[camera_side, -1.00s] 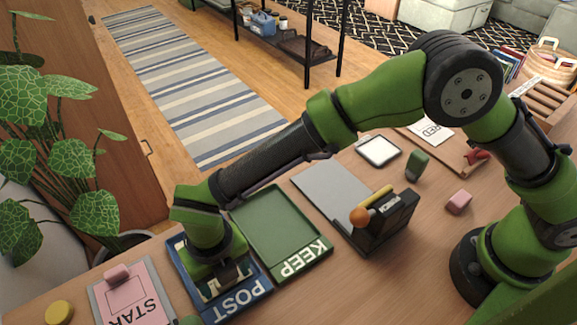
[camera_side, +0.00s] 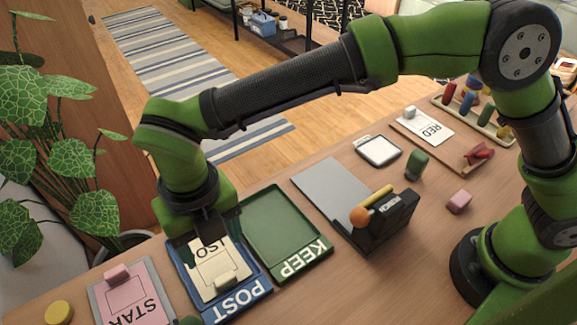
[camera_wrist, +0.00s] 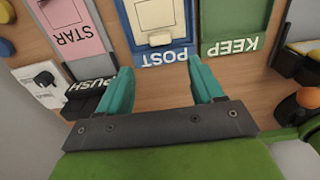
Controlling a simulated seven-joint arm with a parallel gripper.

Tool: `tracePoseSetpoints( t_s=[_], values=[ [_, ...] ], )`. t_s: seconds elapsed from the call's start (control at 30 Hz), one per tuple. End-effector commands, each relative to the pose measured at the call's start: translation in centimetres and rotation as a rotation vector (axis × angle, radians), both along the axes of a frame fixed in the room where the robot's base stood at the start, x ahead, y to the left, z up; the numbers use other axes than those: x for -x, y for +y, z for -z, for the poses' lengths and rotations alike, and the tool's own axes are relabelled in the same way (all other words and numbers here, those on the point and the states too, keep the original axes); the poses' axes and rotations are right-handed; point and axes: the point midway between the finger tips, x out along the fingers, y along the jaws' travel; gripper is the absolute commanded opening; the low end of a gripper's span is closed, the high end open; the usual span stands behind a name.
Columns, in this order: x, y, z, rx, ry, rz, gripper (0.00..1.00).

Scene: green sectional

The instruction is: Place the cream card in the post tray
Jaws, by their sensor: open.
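The cream card (camera_side: 209,262) lies in the blue post tray (camera_side: 258,291), with its cream block-shaped grip (camera_side: 226,281) facing up. In the wrist view the card (camera_wrist: 158,14) and its grip (camera_wrist: 160,38) sit inside the post tray (camera_wrist: 137,50), above the POST label. My gripper (camera_wrist: 157,78) is open with its teal fingers apart and nothing between them. In the side view my gripper (camera_side: 208,228) is raised above the far part of the tray and hides part of the card.
The green keep tray (camera_side: 308,262) stands right beside the post tray. A pink START card (camera_side: 138,302) is on the left. A dark stand with an orange ball (camera_side: 359,216) is to the right.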

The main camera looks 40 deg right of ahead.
Motion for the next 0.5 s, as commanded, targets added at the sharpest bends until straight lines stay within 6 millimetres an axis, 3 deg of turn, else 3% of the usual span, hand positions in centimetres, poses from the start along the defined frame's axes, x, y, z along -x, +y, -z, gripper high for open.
tracePoseSetpoints(
  t_s=[0.17, 0.27, 0.33, 0.5],
  values=[
    [-1.5, -2.8, -2.8, -0.032, -0.025, 0.206, 0.67],
    [-3.0, -7.3, -5.7, -0.085, -0.053, 0.525, 0.67],
    [-3.7, -11.2, -7.8, -0.136, -0.065, 0.81, 0.67],
    [-3.4, -20.9, -11.5, -0.302, -0.06, 1.537, 0.67]
  ],
)
